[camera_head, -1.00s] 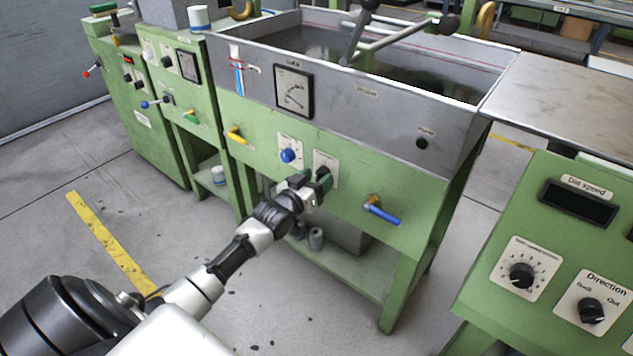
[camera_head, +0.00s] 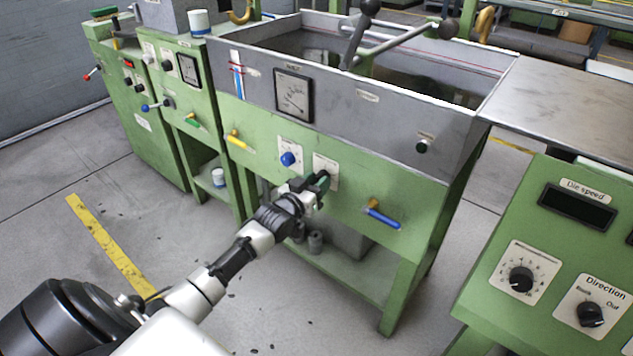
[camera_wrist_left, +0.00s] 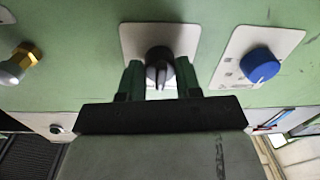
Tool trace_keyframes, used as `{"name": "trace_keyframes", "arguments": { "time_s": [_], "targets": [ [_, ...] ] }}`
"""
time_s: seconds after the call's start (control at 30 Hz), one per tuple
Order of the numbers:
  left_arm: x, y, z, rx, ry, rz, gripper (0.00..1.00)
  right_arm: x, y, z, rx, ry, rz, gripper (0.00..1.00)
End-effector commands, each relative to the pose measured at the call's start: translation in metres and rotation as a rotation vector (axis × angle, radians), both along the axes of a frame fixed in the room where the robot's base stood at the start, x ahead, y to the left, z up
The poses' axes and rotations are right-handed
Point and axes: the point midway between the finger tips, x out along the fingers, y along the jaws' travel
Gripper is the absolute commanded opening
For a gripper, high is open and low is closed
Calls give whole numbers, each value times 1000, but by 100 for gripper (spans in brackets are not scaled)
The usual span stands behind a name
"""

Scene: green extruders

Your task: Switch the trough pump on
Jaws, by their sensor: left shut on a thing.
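The trough machine's green front panel (camera_head: 340,160) carries a black rotary knob (camera_wrist_left: 158,62) on a pale plate (camera_head: 326,168). In the left wrist view the green fingers of my left gripper (camera_wrist_left: 158,82) stand on both sides of this knob, shut on it. The knob's white pointer line shows between the fingers. In the head view my left gripper (camera_head: 319,183) reaches the plate and hides the knob. A dark green round lamp (camera_head: 422,147) labelled as the pump's sits on the grey trough wall and looks unlit. My right gripper is not in view.
A blue knob (camera_head: 288,159) is close beside the gripped one. A blue-handled valve (camera_head: 383,216) sticks out to the right, a yellow-handled one (camera_head: 236,141) to the left. A dial gauge (camera_head: 293,96) is above. Another control panel (camera_head: 560,250) stands at the right.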

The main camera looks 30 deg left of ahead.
Motion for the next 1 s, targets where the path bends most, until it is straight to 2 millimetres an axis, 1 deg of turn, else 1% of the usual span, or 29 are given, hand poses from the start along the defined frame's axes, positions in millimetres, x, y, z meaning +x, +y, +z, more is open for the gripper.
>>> {"name": "trace_keyframes", "arguments": {
  "time_s": [0.03,0.1,0.27,0.5,0.53,0.6,0.7,0.83,1.0],
  "targets": [
    [0,0,2,23,-2,0,10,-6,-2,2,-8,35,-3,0],
    [0,0,2,65,-5,1,10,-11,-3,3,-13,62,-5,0],
    [0,0,2,190,-14,0,10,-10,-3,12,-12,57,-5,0],
    [0,0,1,414,-32,0,10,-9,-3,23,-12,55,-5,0],
    [0,0,1,443,-34,0,10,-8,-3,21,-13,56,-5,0],
    [0,0,1,510,-40,0,10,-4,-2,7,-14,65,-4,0],
    [0,0,1,601,-47,0,10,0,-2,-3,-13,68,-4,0],
    [0,0,0,712,-55,0,10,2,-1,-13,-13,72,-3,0],
    [0,0,0,834,-66,0,10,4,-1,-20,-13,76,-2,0]
  ]
}}
